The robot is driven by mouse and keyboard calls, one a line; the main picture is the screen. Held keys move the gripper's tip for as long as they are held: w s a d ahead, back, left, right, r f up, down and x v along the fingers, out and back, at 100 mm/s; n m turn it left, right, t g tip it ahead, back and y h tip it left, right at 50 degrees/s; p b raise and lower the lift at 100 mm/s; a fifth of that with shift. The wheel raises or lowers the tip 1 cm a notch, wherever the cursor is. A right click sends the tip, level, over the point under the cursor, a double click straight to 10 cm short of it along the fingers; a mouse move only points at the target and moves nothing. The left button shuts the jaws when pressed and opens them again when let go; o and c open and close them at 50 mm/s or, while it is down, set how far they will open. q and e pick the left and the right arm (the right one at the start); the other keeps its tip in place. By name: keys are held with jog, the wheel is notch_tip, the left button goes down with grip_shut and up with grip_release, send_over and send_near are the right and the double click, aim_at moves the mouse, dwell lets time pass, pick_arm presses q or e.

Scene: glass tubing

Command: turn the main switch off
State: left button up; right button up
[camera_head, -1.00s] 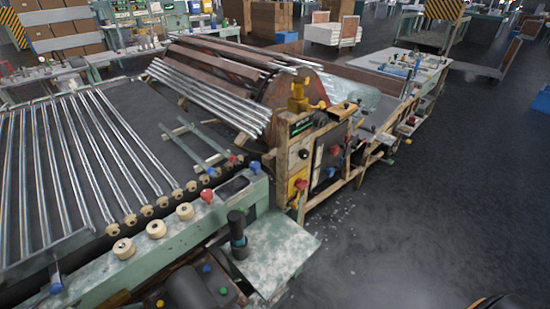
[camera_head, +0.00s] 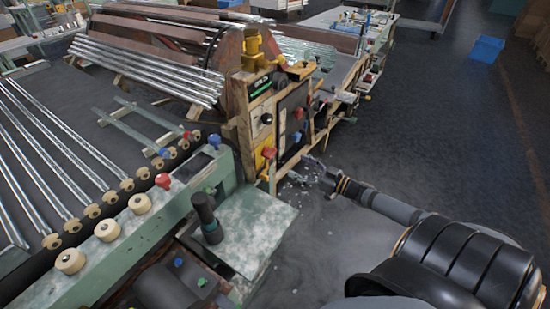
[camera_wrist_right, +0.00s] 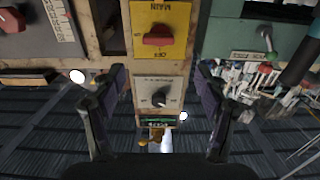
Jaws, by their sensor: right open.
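The main switch is a red knob (camera_wrist_right: 158,36) on a yellow plate (camera_wrist_right: 178,17) lettered MAIN and OFF, upside down in the right wrist view. Its red handle lies roughly crosswise there. In the head view the red knob (camera_head: 269,152) sits low on the front of the wooden-framed panel. My right gripper (camera_head: 304,169) is just right of and slightly below the knob, apart from it. In the wrist view the open fingers (camera_wrist_right: 160,78) hold nothing, and the switch lies beyond them, between their lines. My left gripper is out of view.
A grey plate with a black knob (camera_wrist_right: 160,101) adjoins the yellow plate. A green bench with a dark upright handle (camera_head: 206,216) stands left of the panel. Glass tubes (camera_head: 150,68) lie behind. Open floor (camera_head: 430,120) is to the right.

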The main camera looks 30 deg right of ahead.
aim_at(274, 154)
jog(key=b+x, duration=0.2)
jog(key=x, duration=0.7)
jog(key=shift+w+d+b, duration=0.1)
jog(key=shift+w+b, duration=0.05)
jog(key=shift+b, duration=0.2)
jog(key=shift+w+a+f, duration=0.1)
jog(key=shift+w+a, duration=0.15)
jog(key=shift+w, duration=0.3)
jog(key=c, duration=1.2)
